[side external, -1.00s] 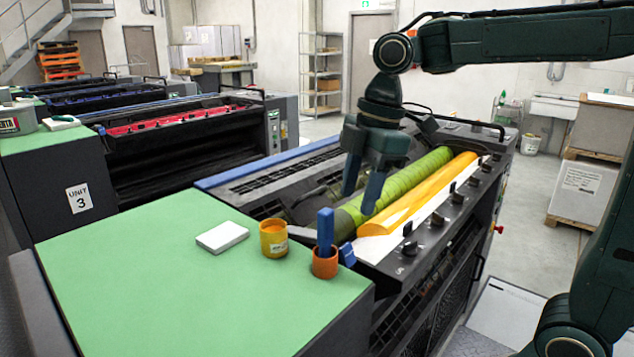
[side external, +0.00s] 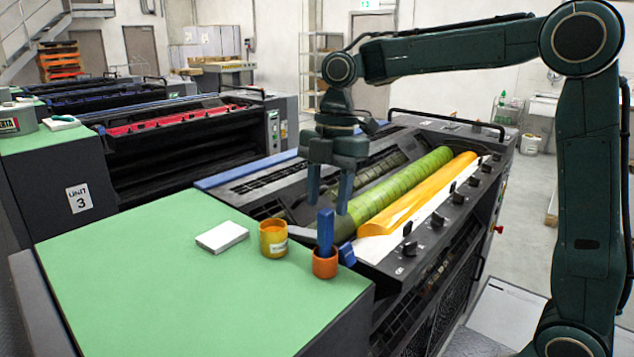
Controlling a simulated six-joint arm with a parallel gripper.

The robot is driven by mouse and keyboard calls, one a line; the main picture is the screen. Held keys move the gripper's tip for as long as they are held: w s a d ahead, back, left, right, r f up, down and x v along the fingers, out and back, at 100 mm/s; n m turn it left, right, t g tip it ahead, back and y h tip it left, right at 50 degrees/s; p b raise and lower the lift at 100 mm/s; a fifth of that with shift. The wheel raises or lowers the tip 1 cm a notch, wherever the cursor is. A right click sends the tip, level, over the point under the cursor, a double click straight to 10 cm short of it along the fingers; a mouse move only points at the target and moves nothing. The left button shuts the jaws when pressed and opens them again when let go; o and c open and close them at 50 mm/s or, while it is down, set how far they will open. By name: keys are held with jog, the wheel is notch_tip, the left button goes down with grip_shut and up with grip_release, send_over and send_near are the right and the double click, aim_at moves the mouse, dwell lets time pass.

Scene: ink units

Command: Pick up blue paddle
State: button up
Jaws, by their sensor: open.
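The blue paddle (side external: 325,230) stands upright in a small orange cup (side external: 325,264) at the right edge of the green-topped table (side external: 180,290). The cup hides its lower end. My gripper (side external: 328,205) points down, open, with two blue fingers. In the picture its fingertips are just above and around the top of the paddle. I cannot tell how far apart in depth they are, and nothing shows between the fingers.
A yellow tin (side external: 273,240) and a white pad (side external: 222,237) sit left of the cup. Behind are the press's green roller (side external: 400,192), a yellow ink strip (side external: 425,198) and a row of black knobs (side external: 437,219). The table's front is clear.

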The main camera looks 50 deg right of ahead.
aim_at(323, 244)
jog(key=shift+f, duration=0.15)
jog(key=shift+s+a+f, duration=0.1)
jog(key=shift+a+f, duration=0.1)
jog(key=shift+f, duration=1.3)
jog(key=shift+a+f, duration=0.2)
jog(key=shift+f, duration=1.3)
grip_shut()
